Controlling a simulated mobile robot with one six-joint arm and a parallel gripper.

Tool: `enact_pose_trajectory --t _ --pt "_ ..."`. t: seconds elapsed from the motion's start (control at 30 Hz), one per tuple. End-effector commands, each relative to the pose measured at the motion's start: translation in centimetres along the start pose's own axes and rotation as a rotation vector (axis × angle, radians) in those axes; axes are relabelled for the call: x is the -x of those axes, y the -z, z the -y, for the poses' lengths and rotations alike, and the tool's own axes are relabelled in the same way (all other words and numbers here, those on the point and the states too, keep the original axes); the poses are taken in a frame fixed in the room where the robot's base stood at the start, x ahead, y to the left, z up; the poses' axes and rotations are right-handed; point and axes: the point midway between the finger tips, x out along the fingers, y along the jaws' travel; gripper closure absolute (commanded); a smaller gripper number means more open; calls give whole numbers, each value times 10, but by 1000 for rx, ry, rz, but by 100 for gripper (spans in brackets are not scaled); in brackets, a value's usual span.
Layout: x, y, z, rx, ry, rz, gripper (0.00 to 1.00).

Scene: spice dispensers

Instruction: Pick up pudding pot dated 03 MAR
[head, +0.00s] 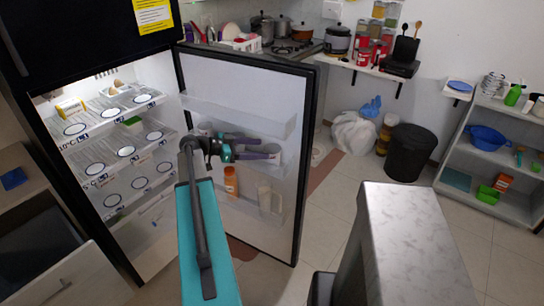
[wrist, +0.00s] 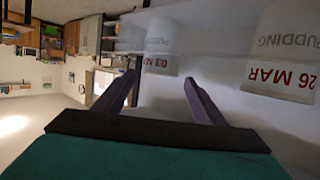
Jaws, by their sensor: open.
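The white pudding pot dated 03 MAR (wrist: 160,48) shows upside down in the wrist view, ahead of my gripper (wrist: 160,77) and between the lines of its fingers. Its red date reads clearly enough. My gripper is open, with two purple fingers apart and nothing between them. A second white pudding pot, dated 26 MAR (wrist: 285,55), is at the right of the wrist view, nearer the camera. In the head view my gripper (head: 267,149) is at the middle shelf of the open fridge door, its fingers pointing right at a white pot (head: 271,148); its date cannot be read there.
The fridge door (head: 285,195) stands open, with a clear door bin (head: 240,115) above my gripper. An orange bottle (head: 231,182) and a pale jug (head: 265,199) stand in the lower bin. Fridge shelves (head: 130,130) with round-lidded items are at left.

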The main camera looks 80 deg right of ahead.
Motion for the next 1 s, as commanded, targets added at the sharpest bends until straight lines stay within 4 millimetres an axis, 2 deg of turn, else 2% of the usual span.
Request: enact_pose_trajectory --t 0.23,0.4,0.97,1.0 --pt "-25 3 0 0 -2 -1 36" --pt "-36 2 0 0 0 -1 36" --pt "-36 1 0 0 0 0 36" --pt "-36 1 0 0 0 0 41"
